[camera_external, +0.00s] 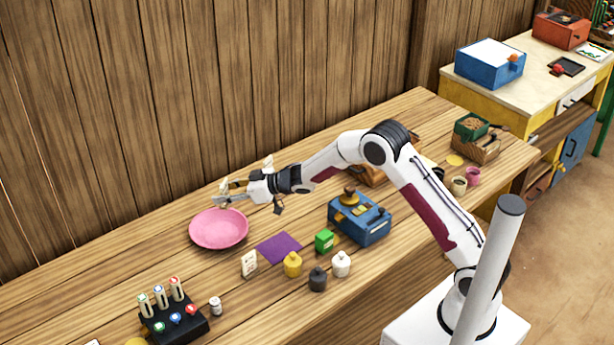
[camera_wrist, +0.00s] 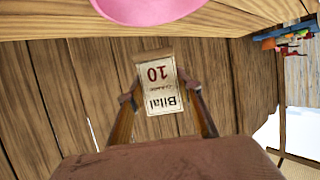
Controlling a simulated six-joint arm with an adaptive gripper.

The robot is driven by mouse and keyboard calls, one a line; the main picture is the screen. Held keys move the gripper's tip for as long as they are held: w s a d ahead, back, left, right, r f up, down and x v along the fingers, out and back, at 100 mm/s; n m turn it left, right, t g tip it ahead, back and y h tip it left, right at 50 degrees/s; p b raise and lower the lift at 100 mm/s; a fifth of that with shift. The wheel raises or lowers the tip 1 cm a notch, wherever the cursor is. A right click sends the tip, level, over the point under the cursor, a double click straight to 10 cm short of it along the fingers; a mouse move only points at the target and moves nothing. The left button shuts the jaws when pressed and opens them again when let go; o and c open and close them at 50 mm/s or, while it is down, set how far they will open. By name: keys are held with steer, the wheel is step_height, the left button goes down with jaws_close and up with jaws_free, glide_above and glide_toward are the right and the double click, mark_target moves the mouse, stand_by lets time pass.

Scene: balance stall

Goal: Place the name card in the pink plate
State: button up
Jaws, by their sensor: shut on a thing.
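The name card (camera_wrist: 160,82) is a cream card reading "Bilal" and "10", upside down in the wrist view. My gripper (camera_wrist: 160,94) is shut on it, one finger at each side edge. In the external view my gripper (camera_external: 224,194) is above the table, over the far side of the pink plate (camera_external: 219,230). The plate is round, shallow and looks empty. Part of its pink rim (camera_wrist: 150,10) shows at the top of the wrist view. The card is small and hard to make out in the external view.
Another small white card (camera_external: 249,263) stands near a purple mat (camera_external: 279,247). Yellow (camera_external: 292,264), black (camera_external: 318,280) and white (camera_external: 341,264) weights, a green box (camera_external: 324,241) and a blue box (camera_external: 359,217) stand to the right. A black rack (camera_external: 174,325) is at front left.

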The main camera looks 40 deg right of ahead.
mark_target(221, 193)
steer(key=shift+w+a+r+n+g+y, duration=0.2)
steer(key=shift+a+n+g+y, duration=0.1)
steer(key=shift+a, duration=0.25)
steer(key=shift+w+a+r+n+g+y, duration=0.15)
steer(key=shift+a+n+y, duration=0.15)
steer(key=shift+a, duration=0.2)
steer(key=shift+w+a+r+n+g+y, duration=0.2)
steer(key=shift+a+n+g, duration=0.1)
steer(key=shift+a, duration=0.25)
steer(key=shift+a+f, duration=0.1)
steer(key=shift+a, duration=0.05)
steer(key=shift+s+f, duration=0.1)
steer(key=shift+s, duration=0.05)
steer(key=shift+f, duration=0.15)
steer(key=shift+f, duration=5.35)
